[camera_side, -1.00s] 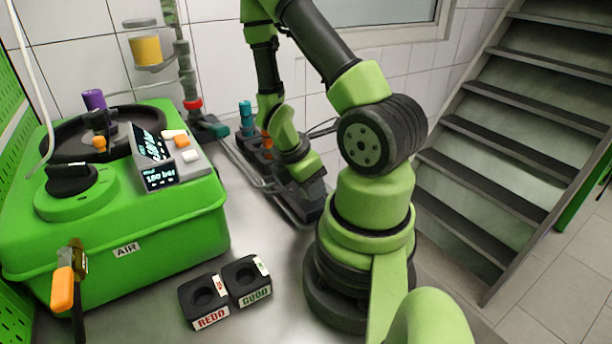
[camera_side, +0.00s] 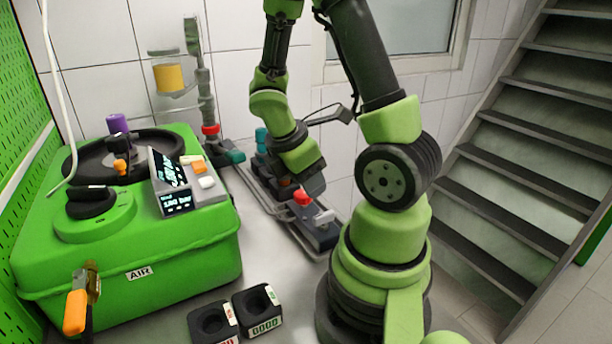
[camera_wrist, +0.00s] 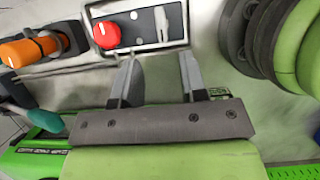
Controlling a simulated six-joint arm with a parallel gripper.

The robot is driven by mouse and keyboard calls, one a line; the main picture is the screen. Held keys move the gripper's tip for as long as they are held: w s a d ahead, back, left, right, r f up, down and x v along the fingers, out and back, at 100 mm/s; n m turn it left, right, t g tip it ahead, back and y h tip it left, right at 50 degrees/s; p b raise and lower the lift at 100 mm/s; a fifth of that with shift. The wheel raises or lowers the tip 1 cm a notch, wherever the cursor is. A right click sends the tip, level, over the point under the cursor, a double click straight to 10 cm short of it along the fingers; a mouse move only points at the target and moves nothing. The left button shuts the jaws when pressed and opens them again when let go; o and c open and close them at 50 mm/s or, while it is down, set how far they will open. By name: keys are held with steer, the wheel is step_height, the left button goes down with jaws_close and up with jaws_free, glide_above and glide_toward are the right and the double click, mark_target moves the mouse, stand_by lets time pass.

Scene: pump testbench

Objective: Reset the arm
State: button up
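My gripper (camera_wrist: 158,65) is open and empty in the wrist view, its two grey fingers spread apart with a gap between them. A control panel with a red knob (camera_wrist: 106,35) and a light switch lever (camera_wrist: 163,24) lies beyond the fingertips, the knob to their left. In the side view the end of my arm hangs over this panel, close to the red knob (camera_side: 302,197). The fingers cannot be made out there. Whether they touch the panel is hard to tell, but the wrist view shows nothing between them.
A green pump testbench (camera_side: 130,255) with a display (camera_side: 170,180) stands on the left. Two black holders, the left one (camera_side: 212,322) and the right one (camera_side: 258,308), sit at the table front. An orange-handled valve (camera_wrist: 28,48) lies left of the panel. Stairs rise at right.

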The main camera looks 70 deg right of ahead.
steer(key=shift+w+a+r, duration=0.1)
steer(key=shift+a+r, duration=0.05)
steer(key=shift+r, duration=0.2)
stand_by(0.3)
steer(key=a+r+m+t+y, duration=0.5)
steer(key=a+r+m+t, duration=0.5)
steer(key=a+r+m, duration=0.3)
step_height(320, 180, up, 4)
steer(key=shift+a+f, duration=0.2)
steer(key=shift+a, duration=0.85)
steer(key=shift+w, duration=0.1)
